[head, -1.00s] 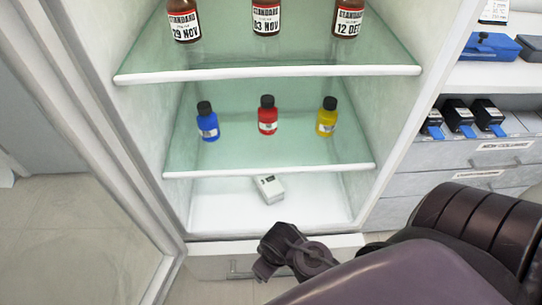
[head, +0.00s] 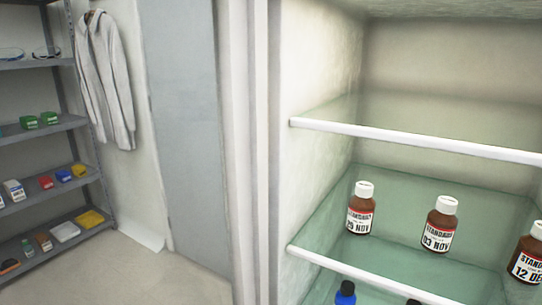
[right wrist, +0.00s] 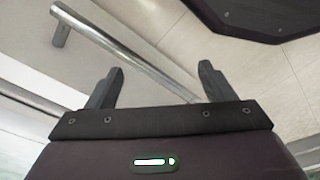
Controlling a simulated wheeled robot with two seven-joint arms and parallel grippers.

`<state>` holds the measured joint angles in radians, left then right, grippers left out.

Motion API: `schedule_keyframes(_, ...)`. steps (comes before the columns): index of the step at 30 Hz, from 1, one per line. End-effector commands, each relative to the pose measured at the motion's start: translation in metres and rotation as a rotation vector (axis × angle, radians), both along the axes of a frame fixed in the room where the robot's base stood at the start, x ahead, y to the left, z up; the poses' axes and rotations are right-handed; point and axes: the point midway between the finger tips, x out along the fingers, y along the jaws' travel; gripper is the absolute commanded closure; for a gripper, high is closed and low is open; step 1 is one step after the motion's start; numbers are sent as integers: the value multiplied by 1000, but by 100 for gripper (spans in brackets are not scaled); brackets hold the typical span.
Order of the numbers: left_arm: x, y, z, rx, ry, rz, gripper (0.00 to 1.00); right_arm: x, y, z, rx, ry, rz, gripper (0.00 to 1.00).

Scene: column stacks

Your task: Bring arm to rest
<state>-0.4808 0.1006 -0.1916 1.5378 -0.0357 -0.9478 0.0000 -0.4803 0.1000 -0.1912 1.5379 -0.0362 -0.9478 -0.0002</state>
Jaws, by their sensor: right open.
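My right gripper (right wrist: 160,85) shows in the right wrist view, with its two dark fingers apart and nothing between them. A metal bar handle (right wrist: 125,50) on a pale front lies beyond the fingers, and pale floor tiles show behind it. I cannot tell whether the fingers touch the handle; they look apart from it. Neither arm shows in the head view now, and my left gripper is not in view.
In the head view an open cabinet holds brown bottles (head: 361,210) on a glass shelf (head: 400,185). A blue bottle (head: 345,293) stands lower. A grey rack (head: 40,128) with small boxes and a hanging grey coat (head: 105,80) are at left. Floor between is clear.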

Motion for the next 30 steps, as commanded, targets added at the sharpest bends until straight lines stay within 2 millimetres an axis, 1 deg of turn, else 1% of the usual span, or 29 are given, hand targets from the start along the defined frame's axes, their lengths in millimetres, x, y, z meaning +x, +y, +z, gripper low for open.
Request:
schedule_keyframes(1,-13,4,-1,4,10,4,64,-12,-4,-1,-4,9,-5,24)
schedule_keyframes(3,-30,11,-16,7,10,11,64,-30,-11,-17,-8,11,-11,24)
schedule_keyframes(5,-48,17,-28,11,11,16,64,-48,-17,-28,-12,12,-17,24)
schedule_keyframes(7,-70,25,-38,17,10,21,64,-70,-25,-38,-17,11,-22,24)
schedule_keyframes(12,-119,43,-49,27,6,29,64,-119,-43,-50,-29,7,-29,24)
schedule_keyframes(15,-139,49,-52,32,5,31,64,-140,-50,-52,-33,5,-31,24)
schedule_keyframes(19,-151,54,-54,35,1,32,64,-152,-54,-54,-35,2,-32,24)
schedule_keyframes(24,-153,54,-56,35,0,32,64,-154,-55,-57,-36,1,-32,24)
schedule_keyframes(26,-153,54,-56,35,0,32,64,-154,-55,-57,-36,1,-32,31)
schedule_keyframes(30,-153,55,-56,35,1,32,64,-154,-54,-57,-35,2,-32,49)
